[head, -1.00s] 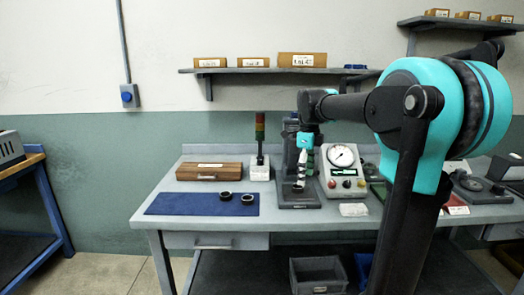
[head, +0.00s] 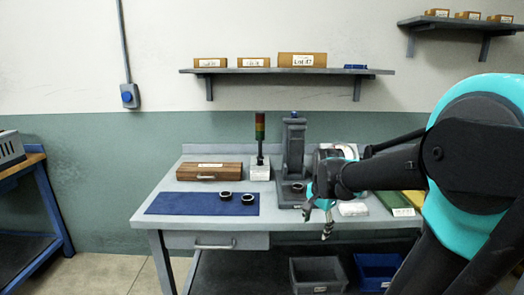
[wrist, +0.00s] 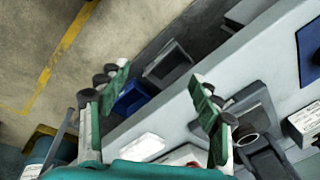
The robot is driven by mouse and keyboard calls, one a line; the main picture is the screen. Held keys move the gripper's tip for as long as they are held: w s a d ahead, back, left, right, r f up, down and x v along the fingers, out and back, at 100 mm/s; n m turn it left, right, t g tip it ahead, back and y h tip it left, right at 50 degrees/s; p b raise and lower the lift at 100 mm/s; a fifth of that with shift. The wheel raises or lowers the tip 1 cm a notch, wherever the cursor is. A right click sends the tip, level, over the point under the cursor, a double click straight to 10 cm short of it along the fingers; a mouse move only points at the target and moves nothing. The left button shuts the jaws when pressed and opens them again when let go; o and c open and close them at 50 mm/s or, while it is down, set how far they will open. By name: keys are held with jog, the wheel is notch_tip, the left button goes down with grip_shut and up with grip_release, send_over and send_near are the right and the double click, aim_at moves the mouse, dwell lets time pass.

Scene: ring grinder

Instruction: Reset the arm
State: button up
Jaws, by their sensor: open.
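My gripper (head: 318,220) is open and empty in front of the bench's front edge, pointing downward. In the wrist view its two green-padded fingers (wrist: 158,75) are spread wide with nothing between them. My arm reaches in from the right in the head view. A dark ring (head: 297,187) sits on the base of the upright grey stand (head: 294,150), behind and left of the gripper. It also shows in the wrist view (wrist: 246,138), beside the right finger and apart from it. Two more dark rings, one left (head: 225,196) and one right (head: 247,198), lie on the blue mat (head: 175,204).
The grey bench (head: 280,223) has a wooden box (head: 209,172) and a signal tower (head: 260,140). A grey bin (head: 318,275) and blue bin (head: 377,270) stand below it. My arm partly hides the dial box. The floor at left is clear.

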jog(key=s+d+f+n+t, duration=0.1)
jog(key=s+f+n+t, duration=0.1)
jog(key=s+f+n, duration=0.9)
jog(key=shift+s+d, duration=0.25)
jog(key=shift+s, duration=0.25)
jog(key=shift+r, duration=0.1)
